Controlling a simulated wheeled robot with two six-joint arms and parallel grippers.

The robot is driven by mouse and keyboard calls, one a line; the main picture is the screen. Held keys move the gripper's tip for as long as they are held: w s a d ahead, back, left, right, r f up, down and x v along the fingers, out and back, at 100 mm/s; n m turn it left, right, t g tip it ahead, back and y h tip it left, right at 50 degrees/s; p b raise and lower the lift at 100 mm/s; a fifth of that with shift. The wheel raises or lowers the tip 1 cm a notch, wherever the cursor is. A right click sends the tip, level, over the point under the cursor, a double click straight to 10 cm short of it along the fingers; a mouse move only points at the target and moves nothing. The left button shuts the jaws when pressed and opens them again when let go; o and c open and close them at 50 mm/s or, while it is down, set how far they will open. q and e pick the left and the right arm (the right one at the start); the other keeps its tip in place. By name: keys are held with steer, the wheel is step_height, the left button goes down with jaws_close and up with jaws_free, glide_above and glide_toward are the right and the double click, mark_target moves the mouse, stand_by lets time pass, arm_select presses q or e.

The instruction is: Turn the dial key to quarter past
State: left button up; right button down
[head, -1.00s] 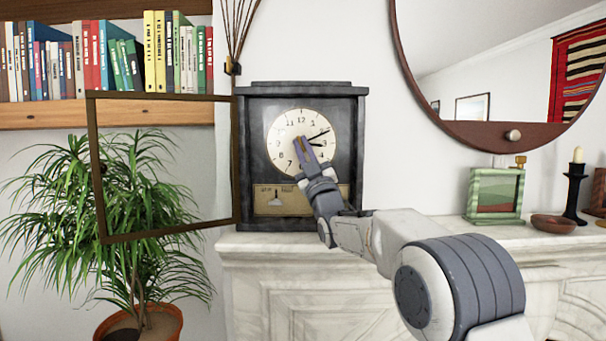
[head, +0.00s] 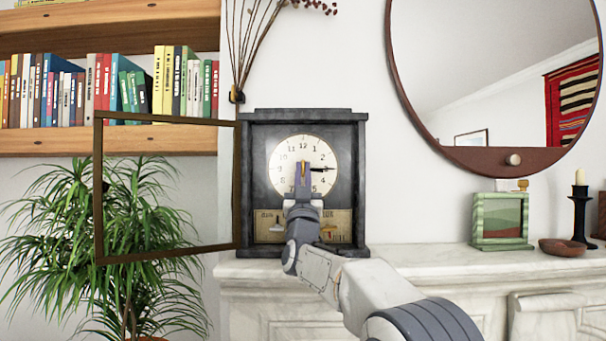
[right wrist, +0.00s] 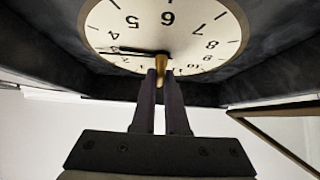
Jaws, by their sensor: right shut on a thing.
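The dark mantel clock (head: 360,180) stands on the marble mantel with its glazed door (head: 168,121) swung open to the left. Its cream dial (head: 285,155) faces me. The long hand (head: 325,169) points right, at the 3; the short hand lies close to the same direction. In the right wrist view the dial (right wrist: 195,40) is upside down, with the hands (right wrist: 130,50) pointing left. The brass dial key (right wrist: 161,68) sticks out from the dial's centre. My right gripper (head: 303,180) is shut on it, fingers (right wrist: 160,85) either side. My left gripper is out of view.
A brass panel (head: 262,216) with small items lies below the dial, partly behind my wrist. The open door stands beside a leafy plant (head: 140,215). A green frame (head: 480,222), bowl (head: 562,247) and candlestick (head: 580,210) stand right on the mantel (head: 420,258).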

steer(key=shift+w+f, duration=0.25)
steer(key=shift+f, duration=0.15)
steer(key=c, duration=0.9)
jaws_free()
steer(key=shift+c, duration=0.2)
steer(key=shift+w, duration=0.1)
steer(key=shift+s+r, duration=0.2)
steer(key=s+f+b, duration=0.3)
steer(key=s+b, duration=0.3)
steer(key=s, duration=0.9)
steer(key=shift+s+f+b, duration=0.3)
steer(key=shift+b, duration=0.1)
